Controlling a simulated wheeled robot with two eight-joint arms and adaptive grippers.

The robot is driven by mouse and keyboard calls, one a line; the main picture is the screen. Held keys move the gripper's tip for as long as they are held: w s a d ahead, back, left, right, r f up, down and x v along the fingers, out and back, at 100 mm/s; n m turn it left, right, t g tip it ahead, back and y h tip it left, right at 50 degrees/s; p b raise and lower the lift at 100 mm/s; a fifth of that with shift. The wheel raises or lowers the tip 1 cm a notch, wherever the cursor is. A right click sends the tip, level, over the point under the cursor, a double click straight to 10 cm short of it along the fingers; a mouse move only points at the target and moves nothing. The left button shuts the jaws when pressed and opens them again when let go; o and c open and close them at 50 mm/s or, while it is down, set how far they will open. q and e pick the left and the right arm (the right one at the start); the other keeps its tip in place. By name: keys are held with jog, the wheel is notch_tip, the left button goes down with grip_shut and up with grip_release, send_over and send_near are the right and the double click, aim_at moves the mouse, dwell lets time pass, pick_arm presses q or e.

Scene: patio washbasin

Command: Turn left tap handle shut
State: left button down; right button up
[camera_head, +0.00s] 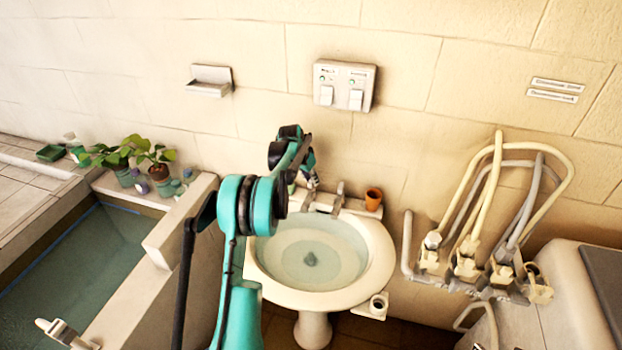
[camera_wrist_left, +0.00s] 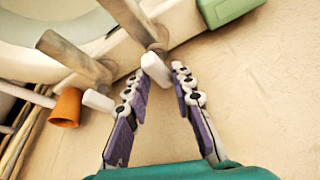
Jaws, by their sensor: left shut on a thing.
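The white washbasin (camera_head: 381,262) holds water and stands against the wall. My left gripper (camera_head: 306,178) reaches over its back left rim, where my arm partly hides the left tap. In the left wrist view, my left gripper (camera_wrist_left: 158,82) has its two purple fingers on either side of the white left tap handle (camera_wrist_left: 155,68) and is shut on it. The grey left tap body (camera_wrist_left: 132,20) runs up from the handle. The right tap (camera_head: 338,195) stands free, and its white handle (camera_wrist_left: 97,101) shows left of my fingers in the wrist view. My right gripper is out of view.
An orange cup (camera_head: 373,199) stands on the basin's right back corner, close to the right tap. Pale looped pipes (camera_head: 497,190) are on the right wall. A water-filled trough (camera_head: 120,260) and potted plants (camera_head: 160,172) are on the left. A switch panel (camera_head: 344,85) is above.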

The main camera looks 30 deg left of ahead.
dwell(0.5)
pick_arm(q)
jog(key=c, duration=1.3)
grip_release()
jog(key=shift+a+f, duration=0.1)
jog(key=v, duration=1.2)
jog(key=shift+a, duration=0.1)
